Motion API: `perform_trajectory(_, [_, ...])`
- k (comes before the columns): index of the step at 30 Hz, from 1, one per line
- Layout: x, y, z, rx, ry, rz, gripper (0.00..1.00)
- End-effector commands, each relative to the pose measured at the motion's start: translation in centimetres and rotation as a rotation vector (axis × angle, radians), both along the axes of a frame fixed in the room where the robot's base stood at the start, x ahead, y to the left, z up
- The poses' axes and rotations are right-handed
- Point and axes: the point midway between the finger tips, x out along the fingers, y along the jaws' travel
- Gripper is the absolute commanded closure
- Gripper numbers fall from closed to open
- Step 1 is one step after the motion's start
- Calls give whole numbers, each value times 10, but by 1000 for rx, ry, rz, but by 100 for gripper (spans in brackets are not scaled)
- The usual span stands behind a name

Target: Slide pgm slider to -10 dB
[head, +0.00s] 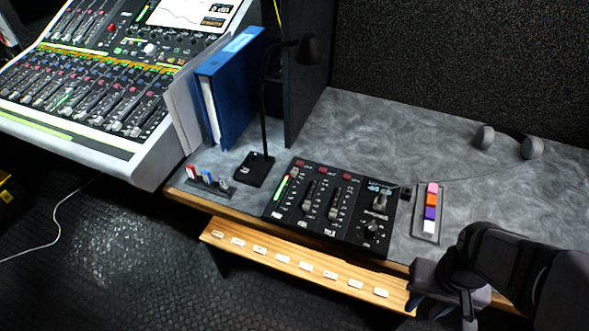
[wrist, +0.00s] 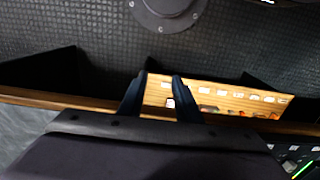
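A small black mixer (head: 330,205) lies on the grey desk near its front edge. It has several vertical sliders, a small lit display, a knob and a green level meter at its left. The leftmost slider cap (head: 294,173) is near the top of its track; the two beside it, one cap (head: 307,205) and another (head: 333,213), sit lower. Labels are too small to read, so I cannot tell which is PGM. My gripper (head: 442,303) is in front of the desk edge, right of the mixer, touching nothing visible. In the wrist view its fingers (wrist: 160,80) are apart and empty; a mixer corner (wrist: 297,158) shows lower right.
A wooden ledge (head: 300,269) with several white labels runs below the desk front. A gooseneck lamp (head: 264,120) and blue binder (head: 232,90) stand behind-left of the mixer. A tray of coloured blocks (head: 417,226) lies right of it; headphones (head: 508,142) lie farther back.

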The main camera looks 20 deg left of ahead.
Motion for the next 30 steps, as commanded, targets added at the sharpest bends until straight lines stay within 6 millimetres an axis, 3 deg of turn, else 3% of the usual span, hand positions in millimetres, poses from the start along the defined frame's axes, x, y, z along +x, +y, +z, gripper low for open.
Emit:
perform_trajectory(5, [9,5,8,8,0,36,73])
perform_trajectory(11, [54,35,38,49,-8,229,73])
perform_trajectory(17, [116,95,72,123,-28,543,73])
perform_trajectory(21, [152,147,90,180,-56,774,73])
perform_trajectory(30, [209,268,114,279,-193,1282,73])
